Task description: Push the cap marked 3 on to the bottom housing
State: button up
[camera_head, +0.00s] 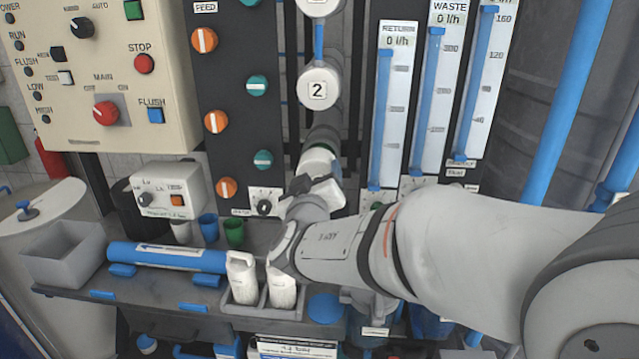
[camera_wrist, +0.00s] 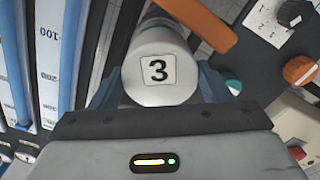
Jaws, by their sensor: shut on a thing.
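The white cap marked 3 (camera_wrist: 159,72) faces the wrist camera, with its number label upright and readable. My gripper (camera_wrist: 162,88) is shut on it, one finger at each side. In the head view my gripper (camera_head: 316,187) is at the lower end of the housing column, and the white cap (camera_head: 318,163) shows just above it. The bottom housing (camera_head: 324,134) is a grey cylinder behind the cap, with a dark green band near the cap. The cap lines up roughly with the housing. I cannot tell whether they touch or how far the cap is seated.
The housing with the cap marked 2 (camera_head: 318,88) is just above. Flow meter tubes (camera_head: 394,105) stand close on the right, and orange and teal valve knobs (camera_head: 227,187) on the left. Below is a cluttered bench (camera_head: 130,300) with white bottles (camera_head: 242,278).

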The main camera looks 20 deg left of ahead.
jog(key=shift+b+x, duration=0.9)
jog(key=shift+x, duration=0.15)
jog(key=shift+d, duration=0.1)
jog(key=shift+b, duration=0.95)
jog(key=shift+w+b, duration=0.45)
jog(key=shift+w, duration=0.15)
dwell(0.5)
jog(key=o, duration=1.1)
jog(key=shift+a, duration=0.2)
